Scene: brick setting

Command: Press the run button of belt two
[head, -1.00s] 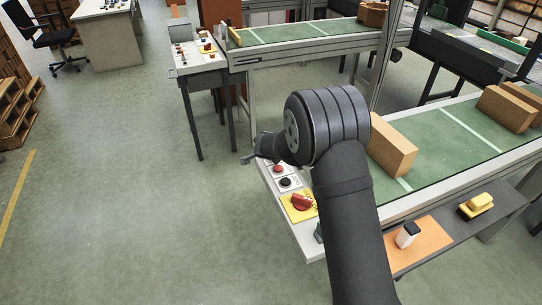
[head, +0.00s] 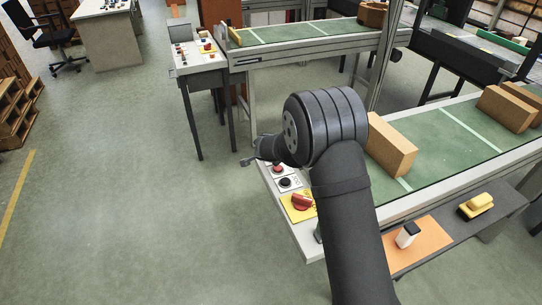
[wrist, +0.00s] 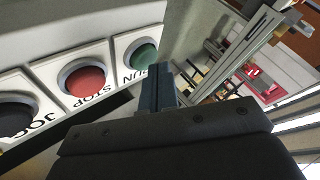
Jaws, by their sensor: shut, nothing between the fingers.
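The near control panel stands at the end of the near green belt (head: 440,145). In the wrist view its green button marked RUN (wrist: 143,54) is lit from the side and partly visible, next to the red STOP button (wrist: 86,81) and the black JOG button (wrist: 14,118). My gripper (head: 246,161) is over the far end of this panel in the head view and hides the RUN button there. In the wrist view my shut, empty fingers (wrist: 157,72) are right beside the green button; I cannot tell whether they touch it. No belt number is readable.
Brick blocks (head: 391,146) lie on the near belt. A second panel (head: 196,56) and belt (head: 290,32) stand behind. Open floor lies to the left.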

